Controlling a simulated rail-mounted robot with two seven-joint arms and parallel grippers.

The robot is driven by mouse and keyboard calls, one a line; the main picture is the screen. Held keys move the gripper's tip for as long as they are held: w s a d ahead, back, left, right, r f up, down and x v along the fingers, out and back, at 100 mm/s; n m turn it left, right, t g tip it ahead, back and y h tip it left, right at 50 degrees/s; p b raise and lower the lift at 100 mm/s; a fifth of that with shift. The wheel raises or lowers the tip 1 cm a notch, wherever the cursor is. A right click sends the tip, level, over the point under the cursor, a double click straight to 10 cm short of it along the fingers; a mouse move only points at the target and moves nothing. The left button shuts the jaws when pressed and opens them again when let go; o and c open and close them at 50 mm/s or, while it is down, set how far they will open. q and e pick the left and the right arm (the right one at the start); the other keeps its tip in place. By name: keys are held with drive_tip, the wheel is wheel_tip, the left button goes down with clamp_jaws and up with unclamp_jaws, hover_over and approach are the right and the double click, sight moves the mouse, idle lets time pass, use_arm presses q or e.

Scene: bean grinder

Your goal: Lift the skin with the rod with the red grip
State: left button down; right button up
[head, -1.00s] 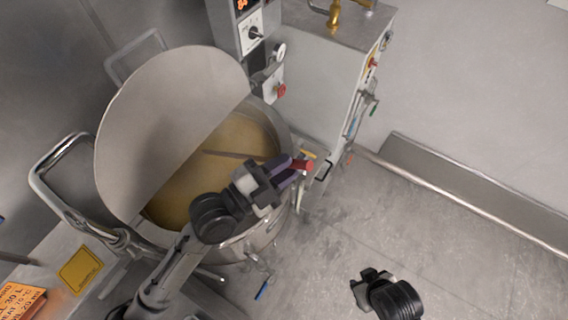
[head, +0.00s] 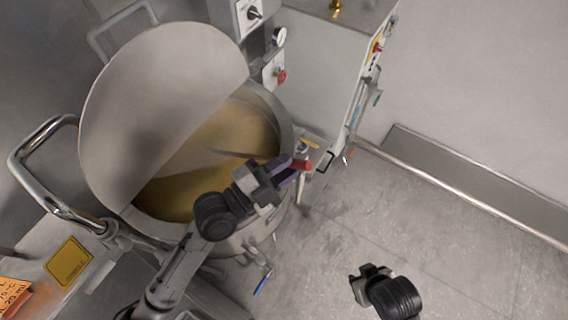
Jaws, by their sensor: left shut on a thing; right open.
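A large steel kettle (head: 284,112) holds a yellow-brown liquid (head: 240,130), the only surface in it where a skin could lie; I cannot make out a separate skin. A thin grey rod (head: 228,153) lies across the liquid's surface, and its red grip (head: 302,165) sticks out at the kettle's right rim. My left gripper (head: 286,170) is shut on the rod by the red grip, over the right side of the kettle. Its fingers partly hide the rod. My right gripper (head: 362,284) is open and empty above the floor at lower right.
A half-open round lid (head: 150,110) covers the kettle's left side. A metal handle (head: 40,150) stands at left. A control cabinet (head: 325,60) with a red knob stands behind. The floor (head: 440,220) at right is clear, with a wall rail beyond.

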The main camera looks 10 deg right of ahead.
use_arm(q)
wheel_tip(320, 180, down, 7)
drive_tip(key=b, duration=0.6)
idle(0.3)
idle(0.9)
drive_tip(key=shift+r, duration=0.1)
idle(0.5)
